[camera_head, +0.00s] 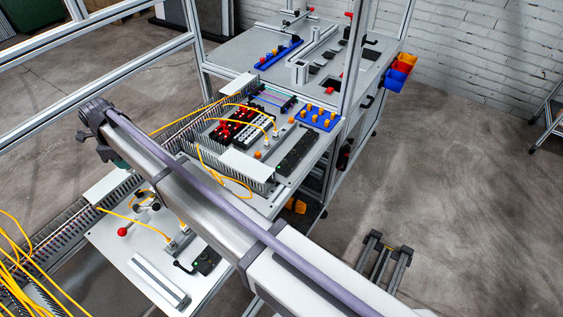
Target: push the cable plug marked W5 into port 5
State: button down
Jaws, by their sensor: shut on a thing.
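My gripper is not visible; my own arm crosses the view and hides part of the benches. Yellow cables loop over the middle panel, one of them (217,180) hanging near its front left. Small pale plugs or connectors (266,144) stand at cable ends on that panel. A block of red and black parts (228,127) sits beside a block with pale rows (256,132). Labels are too small to read, so I cannot tell which plug is W5 or which socket is port 5.
A lower panel (147,248) at the front left carries a red knob (122,232) and a black box (206,261). A blue tray (318,117) with orange parts lies at the middle bench's right. Metal frame posts rise around the benches. Open floor (460,210) lies to the right.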

jog(key=w+d, duration=0.2)
jog(key=d, duration=0.7)
jog(key=shift+d, duration=0.25)
jog(key=shift+w+d, duration=0.1)
jog(key=w+d, duration=0.2)
jog(key=d, duration=0.7)
dwell(0.4)
jog(key=shift+w+d, duration=0.1)
jog(key=w+d, duration=0.2)
jog(key=d, duration=0.7)
jog(key=shift+d, duration=0.25)
jog(key=shift+w, duration=0.1)
jog(key=w+d, duration=0.2)
jog(key=d, duration=0.7)
jog(key=shift+d, duration=0.2)
jog(key=shift+w, duration=0.1)
